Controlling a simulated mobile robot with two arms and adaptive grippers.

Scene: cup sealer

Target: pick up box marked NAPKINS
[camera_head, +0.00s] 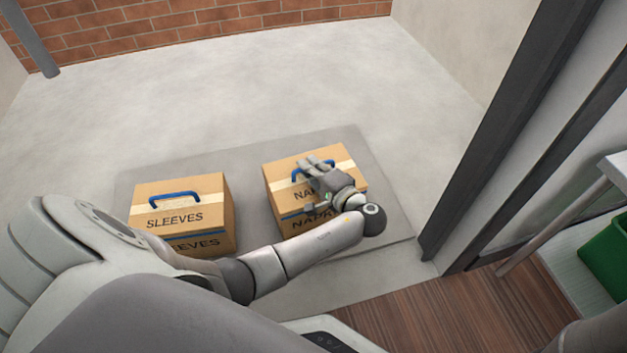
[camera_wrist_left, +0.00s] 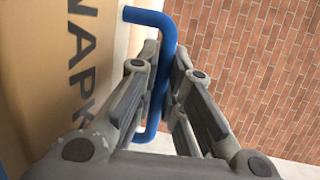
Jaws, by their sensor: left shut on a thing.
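The box marked NAPKINS (camera_head: 279,179) is a brown carton with a pale tape band and a blue handle on top. It sits on the grey mat, and my left arm covers part of its front and top. My left gripper (camera_head: 312,166) is over its top, shut on the blue handle (camera_head: 297,176). In the left wrist view, the fingers (camera_wrist_left: 165,85) close around the blue handle (camera_wrist_left: 150,17), with the box's lettered side (camera_wrist_left: 85,60) at the left. My right gripper is not in view.
A second carton marked SLEEVES (camera_head: 181,212), also with a blue handle, stands left on the same mat (camera_head: 250,158). A dark door frame (camera_head: 500,130) rises at the right. A green bin (camera_head: 606,250) sits on a shelf at the far right. The floor behind is clear.

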